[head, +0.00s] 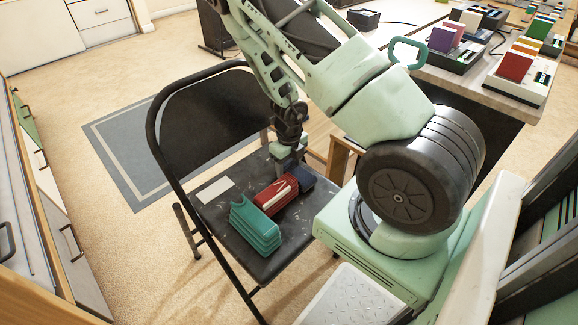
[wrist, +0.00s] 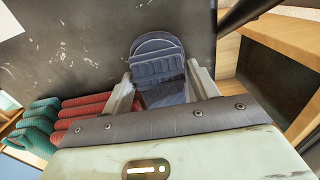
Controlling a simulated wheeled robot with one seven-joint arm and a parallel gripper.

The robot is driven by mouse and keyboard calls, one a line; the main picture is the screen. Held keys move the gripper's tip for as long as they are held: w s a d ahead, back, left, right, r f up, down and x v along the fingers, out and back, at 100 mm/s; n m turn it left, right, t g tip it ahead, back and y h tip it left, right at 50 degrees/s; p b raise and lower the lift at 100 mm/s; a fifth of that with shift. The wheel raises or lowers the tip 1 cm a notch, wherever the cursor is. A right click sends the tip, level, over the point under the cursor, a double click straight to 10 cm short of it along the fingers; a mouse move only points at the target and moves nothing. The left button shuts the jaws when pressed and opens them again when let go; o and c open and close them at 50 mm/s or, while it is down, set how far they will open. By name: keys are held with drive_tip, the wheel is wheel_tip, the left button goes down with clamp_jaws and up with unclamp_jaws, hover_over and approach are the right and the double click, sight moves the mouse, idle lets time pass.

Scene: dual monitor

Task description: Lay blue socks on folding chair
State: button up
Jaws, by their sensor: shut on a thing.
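The black folding chair (head: 285,228) stands open in the head view; its scuffed dark seat fills much of the wrist view (wrist: 90,50). My gripper (head: 288,152) is over the far right part of the seat. It is shut on the blue socks (wrist: 159,62), a dark blue folded bundle between the two fingers in the wrist view. In the head view the blue socks (head: 306,177) show just past the gripper, at the seat's edge. Whether they touch the seat is hard to tell.
A red bundle (head: 276,195) and a teal bundle (head: 256,226) lie on the seat beside the blue socks. A white card (head: 215,190) lies near the backrest (head: 212,118). A desk (head: 466,72) with coloured items stands at the right.

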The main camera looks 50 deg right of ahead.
sight(289, 166)
drive_tip(key=shift+f, duration=0.15)
drive_tip(key=o, duration=1)
drive_tip(key=shift+o, duration=0.2)
wheel_tip(289, 166, up, 12)
drive_tip(key=p, duration=0.6)
drive_tip(key=w+a+r+n+y, duration=0.1)
drive_tip(key=a+r+n, duration=0.35)
drive_tip(key=a, duration=0.35)
drive_tip(key=a+r+n+y, duration=0.2)
drive_tip(key=a+r+n, duration=0.1)
drive_tip(key=a+n, duration=0.4)
drive_tip(key=s+a+r+n+g, duration=0.1)
drive_tip(key=s+a+r+n, duration=0.15)
drive_tip(key=a+n, duration=0.3)
drive_tip(key=s+a+r+n, duration=0.2)
drive_tip(key=a+r+n, duration=0.2)
drive_tip(key=a, duration=0.2)
drive_tip(key=s+a+r+n+h, duration=0.1)
drive_tip(key=s+a+r+n, duration=0.2)
drive_tip(key=s+n, duration=0.4)
drive_tip(key=s+a+r+n+t+h, duration=0.1)
drive_tip(key=s+a+r+n, duration=0.3)
drive_tip(key=n, duration=1.2)
drive_tip(key=s+r, duration=0.2)
drive_tip(key=s, duration=0.1)
drive_tip(key=shift+s+r, duration=0.15)
drive_tip(key=shift+r, duration=0.05)
